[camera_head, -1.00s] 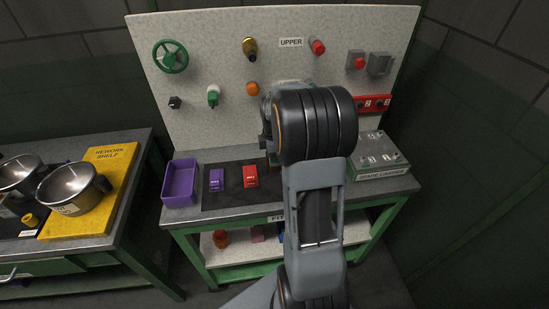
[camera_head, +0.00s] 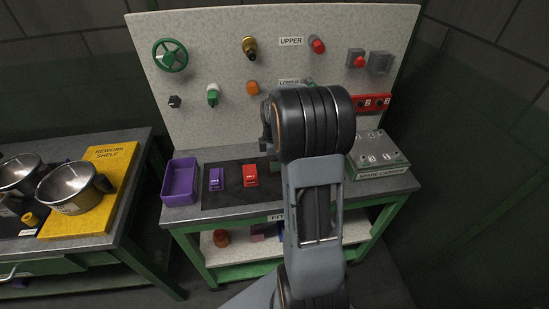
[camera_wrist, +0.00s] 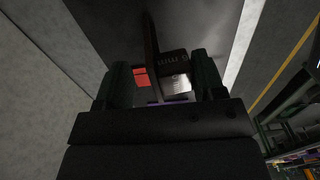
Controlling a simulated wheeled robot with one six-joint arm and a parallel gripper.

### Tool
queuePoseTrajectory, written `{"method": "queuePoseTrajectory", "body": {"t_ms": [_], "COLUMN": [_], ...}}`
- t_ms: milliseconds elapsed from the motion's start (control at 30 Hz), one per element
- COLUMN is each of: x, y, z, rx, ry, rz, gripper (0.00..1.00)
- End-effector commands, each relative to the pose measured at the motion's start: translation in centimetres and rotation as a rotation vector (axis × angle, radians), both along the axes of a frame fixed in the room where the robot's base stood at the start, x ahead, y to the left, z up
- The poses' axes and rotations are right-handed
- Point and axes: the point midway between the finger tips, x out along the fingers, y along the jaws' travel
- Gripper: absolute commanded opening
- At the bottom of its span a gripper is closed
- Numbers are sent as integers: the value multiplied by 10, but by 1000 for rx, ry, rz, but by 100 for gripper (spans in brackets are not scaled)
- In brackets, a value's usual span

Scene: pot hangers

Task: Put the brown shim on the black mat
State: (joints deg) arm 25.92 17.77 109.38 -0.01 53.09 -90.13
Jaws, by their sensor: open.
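The brown shim (camera_wrist: 173,62), with an upside-down "6 mm" mark, shows in the wrist view between the two fingers of my gripper (camera_wrist: 163,78). The fingers are open, one on each side of it; I cannot tell whether they touch it. In the head view my arm hides the shim and the gripper. The black mat (camera_head: 208,199) lies on the bench in the head view. A purple shim (camera_head: 216,180) and a red shim (camera_head: 250,176) are on it. I cannot tell what lies directly under the brown shim.
A purple tray (camera_head: 180,181) stands left of the mat. A grey spare carrier (camera_head: 378,157) stands at the bench's right. The pegboard (camera_head: 200,50) with knobs and a green wheel rises behind.

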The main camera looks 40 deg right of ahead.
Motion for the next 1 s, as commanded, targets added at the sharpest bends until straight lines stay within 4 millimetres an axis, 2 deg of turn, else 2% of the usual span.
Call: {"method": "queuePoseTrajectory", "body": {"t_ms": [167, 233, 600, 867, 967, 1000], "x": [1, 1, 1, 1, -3, -6], "y": [0, 0, 0, 0, 11, 20], "z": [7, 16, 86, 116, 124, 128], "rx": [-1, -2, -2, -1, -6, -10], "ry": [-3, -4, -5, -3, -14, -25], "rz": [0, 0, 0, -2, -39, -74], "gripper": [63, 63, 63, 63, 63, 63]}}
